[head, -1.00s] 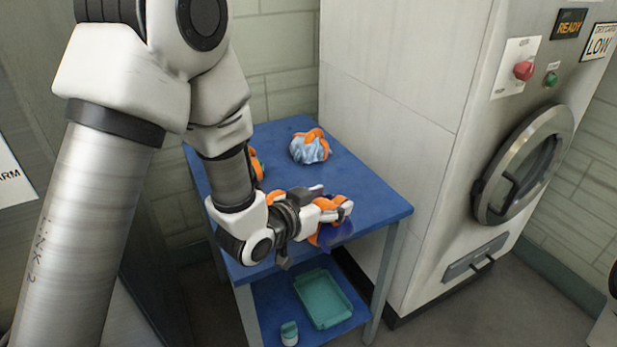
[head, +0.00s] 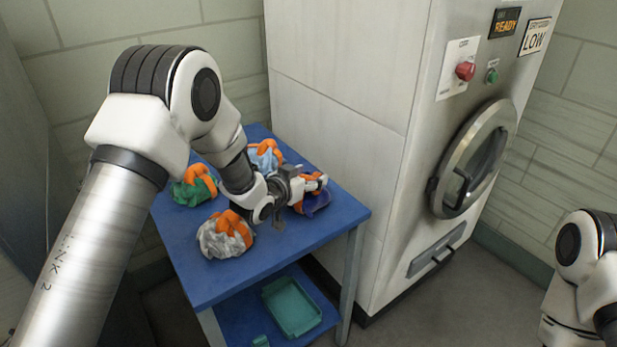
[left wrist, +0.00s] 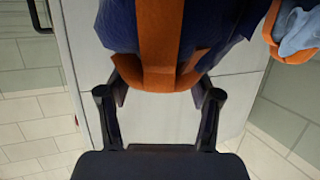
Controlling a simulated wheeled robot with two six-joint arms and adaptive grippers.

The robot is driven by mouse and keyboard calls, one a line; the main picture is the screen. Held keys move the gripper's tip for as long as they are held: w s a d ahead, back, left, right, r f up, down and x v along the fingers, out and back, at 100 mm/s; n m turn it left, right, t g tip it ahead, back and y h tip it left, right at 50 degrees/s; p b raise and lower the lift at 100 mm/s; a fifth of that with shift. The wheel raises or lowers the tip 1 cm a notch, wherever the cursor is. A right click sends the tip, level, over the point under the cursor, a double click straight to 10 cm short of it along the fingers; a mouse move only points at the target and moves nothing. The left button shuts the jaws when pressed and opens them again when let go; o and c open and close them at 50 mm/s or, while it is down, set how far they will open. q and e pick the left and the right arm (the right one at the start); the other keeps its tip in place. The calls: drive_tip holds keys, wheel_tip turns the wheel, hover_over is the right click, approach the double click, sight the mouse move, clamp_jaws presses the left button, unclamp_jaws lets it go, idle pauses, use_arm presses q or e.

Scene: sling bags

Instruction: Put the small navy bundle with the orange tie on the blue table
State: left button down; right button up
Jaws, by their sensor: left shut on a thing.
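The small navy bundle with the orange tie (head: 317,205) is at the right side of the blue table (head: 300,240). My left gripper (head: 316,183) is shut on it. In the left wrist view the navy cloth (left wrist: 208,28) and its orange tie (left wrist: 158,45) fill the top, between the two fingers (left wrist: 158,95). In the head view I cannot tell whether the bundle touches the tabletop or hangs just above it. My right gripper is out of view.
A grey bundle (head: 224,238), a green bundle (head: 192,191) and a light blue bundle (head: 263,160) lie on the table. A teal tray (head: 292,308) is on the lower shelf. The dryer (head: 345,150) stands close behind. The table's front right is clear.

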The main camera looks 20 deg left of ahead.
use_arm(q)
drive_tip(key=shift+w+f, duration=0.2)
drive_tip(key=shift+f, duration=0.25)
drive_tip(key=shift+s+f, duration=0.1)
drive_tip(key=shift+c, duration=1.1)
unclamp_jaws()
drive_tip(key=v, duration=1.2)
drive_tip(key=shift+b, duration=0.3)
